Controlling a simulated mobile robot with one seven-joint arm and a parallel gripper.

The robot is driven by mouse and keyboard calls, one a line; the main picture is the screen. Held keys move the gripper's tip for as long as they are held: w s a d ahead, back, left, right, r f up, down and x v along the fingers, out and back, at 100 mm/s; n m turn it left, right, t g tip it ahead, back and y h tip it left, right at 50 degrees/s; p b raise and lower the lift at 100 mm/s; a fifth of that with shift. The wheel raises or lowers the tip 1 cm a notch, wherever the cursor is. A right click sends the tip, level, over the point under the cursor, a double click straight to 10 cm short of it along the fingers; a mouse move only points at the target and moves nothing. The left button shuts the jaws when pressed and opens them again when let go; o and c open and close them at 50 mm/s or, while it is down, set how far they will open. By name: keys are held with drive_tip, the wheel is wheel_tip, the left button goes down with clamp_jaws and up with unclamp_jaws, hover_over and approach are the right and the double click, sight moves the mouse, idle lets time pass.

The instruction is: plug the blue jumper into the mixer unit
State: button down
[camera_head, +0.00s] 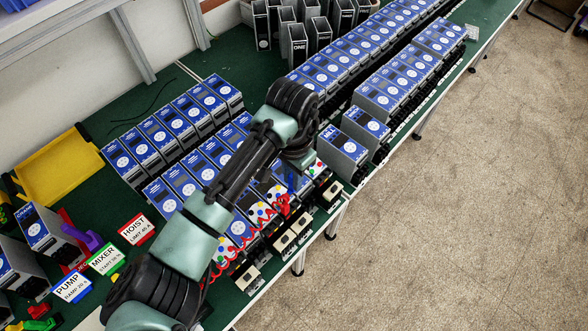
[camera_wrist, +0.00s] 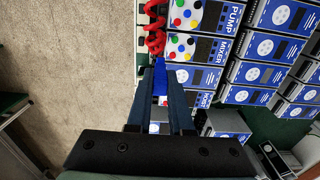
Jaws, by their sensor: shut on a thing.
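In the wrist view my gripper (camera_wrist: 160,72) is shut on the blue jumper (camera_wrist: 160,82), which sits between the fingers. The mixer unit (camera_wrist: 204,49), marked MIXER, lies just ahead of the fingertips and to the right. Its pale front panel carries several coloured round sockets. The jumper's tip seems close to this panel's near left edge; I cannot tell whether it touches or is in a socket. In the head view my arm hides most of the gripper and part of the units below it.
The pump unit (camera_wrist: 208,16) stands beyond the mixer unit. Red coiled leads (camera_wrist: 155,32) hang at the units' left. More blue-faced units stand close on the right. The head view shows a yellow bin (camera_head: 50,168) and a green MIXER card (camera_head: 105,258) at the left.

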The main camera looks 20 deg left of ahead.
drive_tip(key=shift+p, duration=0.3)
drive_tip(key=shift+f+b, duration=1.85)
drive_tip(key=shift+f, duration=1.05)
drive_tip(key=shift+p, duration=0.75)
drive_tip(key=shift+f+b, duration=0.9)
drive_tip(key=shift+f, duration=0.5)
drive_tip(key=c, duration=0.7)
unclamp_jaws()
drive_tip(key=shift+c, duration=0.2)
drive_tip(key=shift+r, duration=0.15)
